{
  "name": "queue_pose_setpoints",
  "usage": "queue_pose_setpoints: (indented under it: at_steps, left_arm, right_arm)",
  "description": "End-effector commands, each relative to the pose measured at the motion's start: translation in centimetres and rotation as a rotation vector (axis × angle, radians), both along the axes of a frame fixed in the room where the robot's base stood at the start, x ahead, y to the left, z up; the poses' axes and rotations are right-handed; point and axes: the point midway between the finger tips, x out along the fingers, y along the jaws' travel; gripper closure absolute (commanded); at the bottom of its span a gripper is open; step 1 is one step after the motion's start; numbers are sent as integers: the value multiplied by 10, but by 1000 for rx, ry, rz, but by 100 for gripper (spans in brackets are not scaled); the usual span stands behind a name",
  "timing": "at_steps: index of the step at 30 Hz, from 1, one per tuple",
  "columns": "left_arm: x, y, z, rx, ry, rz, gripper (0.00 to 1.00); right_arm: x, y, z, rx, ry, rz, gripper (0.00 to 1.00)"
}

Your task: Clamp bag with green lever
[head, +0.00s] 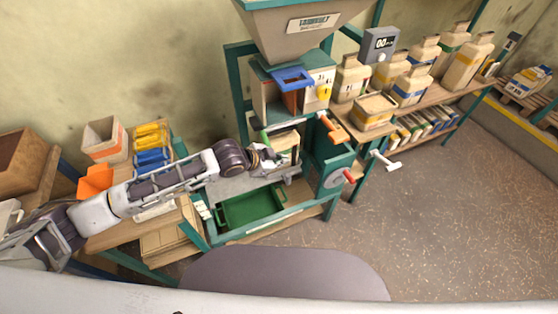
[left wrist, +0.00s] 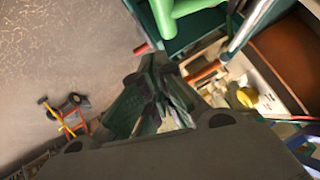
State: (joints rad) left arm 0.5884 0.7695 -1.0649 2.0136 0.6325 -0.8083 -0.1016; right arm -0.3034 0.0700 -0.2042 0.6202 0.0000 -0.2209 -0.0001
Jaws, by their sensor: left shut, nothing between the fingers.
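In the left wrist view a thick light-green bar (left wrist: 182,12) crosses the top edge, apart from the fingers. My left gripper (head: 271,157) reaches in front of the machine; its dark fingers (left wrist: 155,97) are together with nothing between them. A pale shape (head: 287,146) sits under the spout behind the gripper; I cannot tell whether it is the bag, as the gripper partly hides it. My right gripper is out of view.
The machine has a hopper (head: 300,28), blue frame (head: 293,78), orange handle (head: 330,127), red-handled wheel (head: 338,178) and white handle (head: 385,162). A green tray (head: 250,207) lies below. Shelves with bottles stand right; bins (head: 104,140) stand left. Floor at right is clear.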

Motion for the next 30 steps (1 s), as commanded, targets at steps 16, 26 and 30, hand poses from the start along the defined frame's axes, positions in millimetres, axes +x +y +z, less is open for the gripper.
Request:
queue_pose_setpoints:
  at_steps: [16, 26, 30]
  left_arm:
    - [-35, 25, 33, 2, 0, 1, 100]
    - [-56, 40, 52, 0, -1, 1, 100]
    - [-62, 44, 58, 1, 0, 0, 100]
  right_arm:
    - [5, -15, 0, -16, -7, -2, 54]
    - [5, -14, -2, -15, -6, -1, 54]
    - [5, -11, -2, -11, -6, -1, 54]
